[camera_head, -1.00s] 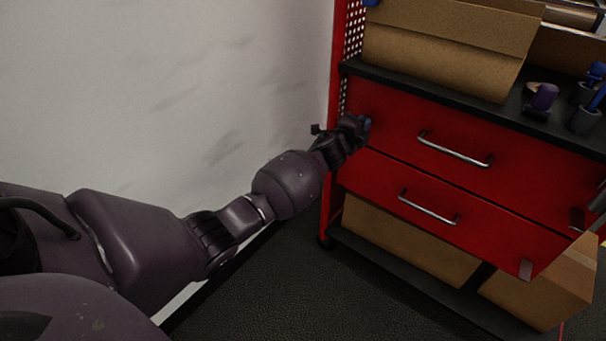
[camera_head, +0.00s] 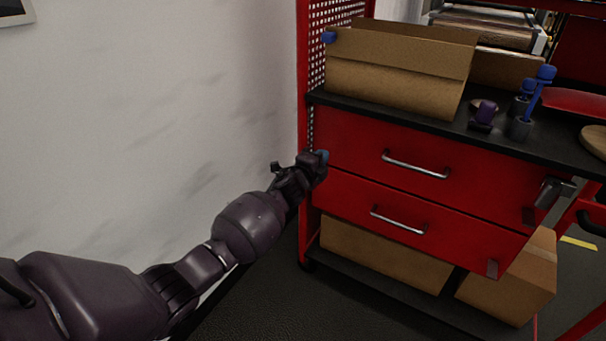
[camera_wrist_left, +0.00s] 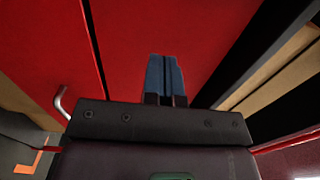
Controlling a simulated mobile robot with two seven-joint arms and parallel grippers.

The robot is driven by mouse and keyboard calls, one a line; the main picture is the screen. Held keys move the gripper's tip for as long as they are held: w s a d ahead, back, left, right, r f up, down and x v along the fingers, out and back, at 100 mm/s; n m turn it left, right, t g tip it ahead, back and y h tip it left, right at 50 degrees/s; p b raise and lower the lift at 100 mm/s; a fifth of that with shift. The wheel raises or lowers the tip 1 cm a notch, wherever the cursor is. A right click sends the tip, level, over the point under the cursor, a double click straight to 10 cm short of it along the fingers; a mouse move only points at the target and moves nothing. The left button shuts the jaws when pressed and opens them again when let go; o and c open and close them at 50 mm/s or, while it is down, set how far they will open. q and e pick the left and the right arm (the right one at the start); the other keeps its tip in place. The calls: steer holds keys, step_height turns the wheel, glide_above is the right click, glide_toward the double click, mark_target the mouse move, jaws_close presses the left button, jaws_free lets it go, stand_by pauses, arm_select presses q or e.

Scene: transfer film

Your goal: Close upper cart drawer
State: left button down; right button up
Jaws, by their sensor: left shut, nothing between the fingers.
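The upper drawer (camera_head: 365,146) is the upper red front of the cart, with a silver bar handle (camera_head: 415,165). It sits under the black top, and I cannot tell for sure whether it is flush. The lower drawer (camera_head: 350,195) is red, with its own handle (camera_head: 398,220). My left gripper (camera_head: 323,158) is shut and empty at the left end of the upper drawer's front, left of the handle. In the left wrist view its blue fingertips (camera_wrist_left: 165,76) are together against a red surface; contact is unclear. My right gripper is not in view.
A cardboard box (camera_head: 395,85) and blue-handled tools (camera_head: 528,105) stand on the cart's black top (camera_head: 560,153). Cardboard boxes (camera_head: 385,255) fill the bottom shelf. A white wall (camera_head: 200,100) is on the left. Dark floor (camera_head: 265,300) is clear in front.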

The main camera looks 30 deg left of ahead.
arm_select(q)
steer(key=s+d+f+n+g+p, duration=0.1)
steer(key=s+n+p, duration=0.3)
steer(key=s, duration=1.4)
steer(key=s+d+n+g+p, duration=0.3)
steer(key=s+n+p, duration=0.2)
steer(key=s, duration=1.4)
steer(key=s+d+f+n+g+p, duration=0.1)
steer(key=s+n, duration=0.7)
steer(key=s, duration=1.1)
steer(key=d+g+p, duration=0.1)
steer(key=g+p, duration=0.1)
steer(key=p, duration=0.1)
steer(key=shift+s+d+f+p, duration=0.25)
steer(key=shift+d+f+p, duration=0.05)
steer(key=shift+d+p, duration=0.1)
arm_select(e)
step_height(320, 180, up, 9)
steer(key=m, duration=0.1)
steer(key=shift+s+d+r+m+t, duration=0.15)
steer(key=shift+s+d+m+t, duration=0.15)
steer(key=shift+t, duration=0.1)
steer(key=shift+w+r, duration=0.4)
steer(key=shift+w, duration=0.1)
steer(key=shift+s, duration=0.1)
